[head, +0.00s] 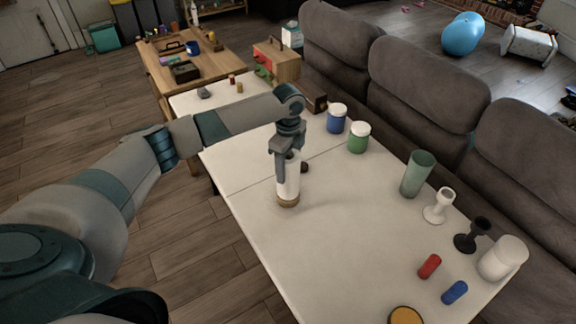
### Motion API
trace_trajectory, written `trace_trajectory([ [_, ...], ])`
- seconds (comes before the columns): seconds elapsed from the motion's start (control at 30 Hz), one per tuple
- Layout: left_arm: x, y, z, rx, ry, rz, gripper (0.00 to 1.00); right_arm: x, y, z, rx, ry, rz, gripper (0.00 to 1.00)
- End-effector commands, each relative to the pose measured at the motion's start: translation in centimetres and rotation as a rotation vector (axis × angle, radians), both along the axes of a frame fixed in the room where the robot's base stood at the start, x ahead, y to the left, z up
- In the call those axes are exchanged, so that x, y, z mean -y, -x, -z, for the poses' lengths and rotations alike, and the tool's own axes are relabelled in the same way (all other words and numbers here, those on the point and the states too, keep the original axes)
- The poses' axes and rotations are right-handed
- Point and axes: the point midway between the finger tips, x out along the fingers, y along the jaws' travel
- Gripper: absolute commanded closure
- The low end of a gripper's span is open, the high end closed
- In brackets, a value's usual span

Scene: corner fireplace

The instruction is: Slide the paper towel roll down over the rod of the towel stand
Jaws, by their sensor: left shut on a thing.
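The white paper towel roll (291,187) is upright near the left edge of the white table, in the head view. The round tan wooden base of the towel stand (288,203) shows directly under it. No rod shows; the roll and gripper hide where it would be. The roll looks lined up over the base, but I cannot tell whether its bottom touches it. My left gripper (286,168) points down from above and is shut on the upper part of the roll. My right gripper is not in view.
A dark round object (304,167) sits just behind the roll. Blue (337,118) and green (358,138) jars, a green cup (417,174), goblets and small cylinders line the table's right side. A grey sofa (430,85) borders it. The table's middle is clear.

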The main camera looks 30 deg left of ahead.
Motion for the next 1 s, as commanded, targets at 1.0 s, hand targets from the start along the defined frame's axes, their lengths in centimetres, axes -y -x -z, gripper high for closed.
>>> trace_trajectory([
  [1.0, 0.0, 0.0, -0.7, 0.000, 0.000, 0.000, 0.36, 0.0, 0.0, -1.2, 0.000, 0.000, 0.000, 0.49],
])
